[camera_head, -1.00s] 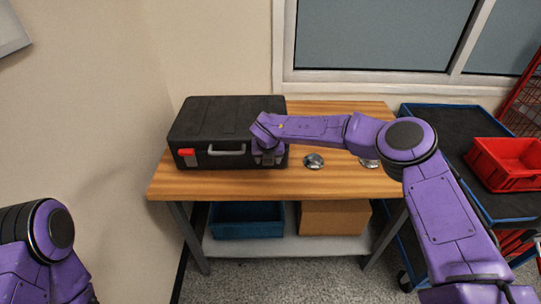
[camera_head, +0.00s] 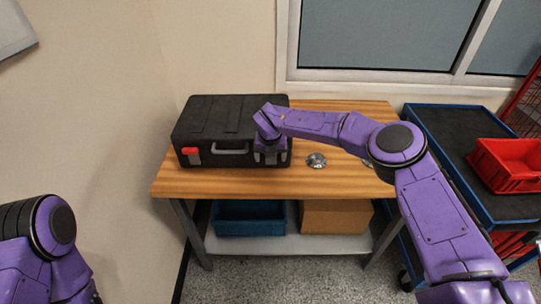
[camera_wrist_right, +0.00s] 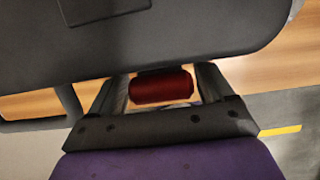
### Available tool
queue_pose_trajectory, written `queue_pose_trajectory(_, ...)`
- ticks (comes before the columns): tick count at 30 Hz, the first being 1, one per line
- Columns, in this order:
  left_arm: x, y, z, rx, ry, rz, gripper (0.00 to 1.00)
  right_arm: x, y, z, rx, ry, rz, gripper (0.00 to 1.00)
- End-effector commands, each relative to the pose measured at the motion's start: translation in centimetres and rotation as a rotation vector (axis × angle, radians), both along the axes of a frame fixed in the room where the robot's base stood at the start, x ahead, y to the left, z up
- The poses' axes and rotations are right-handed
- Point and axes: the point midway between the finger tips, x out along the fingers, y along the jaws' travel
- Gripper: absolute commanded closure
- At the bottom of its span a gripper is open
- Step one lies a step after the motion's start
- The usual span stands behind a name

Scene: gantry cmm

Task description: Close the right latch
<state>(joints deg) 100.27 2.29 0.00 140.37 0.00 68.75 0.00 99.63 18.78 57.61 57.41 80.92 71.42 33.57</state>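A black hard case (camera_head: 215,112) stands closed on the left of the wooden table. Its left latch (camera_head: 191,154) is red and sits beside the grey handle (camera_head: 230,151). My right gripper (camera_head: 271,158) is at the right part of the case's front and covers the right latch there. In the right wrist view the red right latch (camera_wrist_right: 162,87) lies between the two fingers of my right gripper (camera_wrist_right: 162,92), which are apart on either side of it. I cannot tell whether they touch it. My left gripper is out of view; only my left arm shows.
A shiny metal part (camera_head: 316,160) lies on the table (camera_head: 350,182) just right of the gripper, with another partly hidden by my arm. A blue bin (camera_head: 250,219) and a cardboard box (camera_head: 336,217) are on the shelf below. A cart with a red bin (camera_head: 508,165) stands right.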

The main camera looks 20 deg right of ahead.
Motion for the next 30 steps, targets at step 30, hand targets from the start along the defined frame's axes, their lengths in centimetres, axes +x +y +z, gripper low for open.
queue_pose_trajectory(30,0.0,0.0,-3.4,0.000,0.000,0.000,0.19,-2.8,0.9,10.1,-0.001,0.000,0.000,0.19)
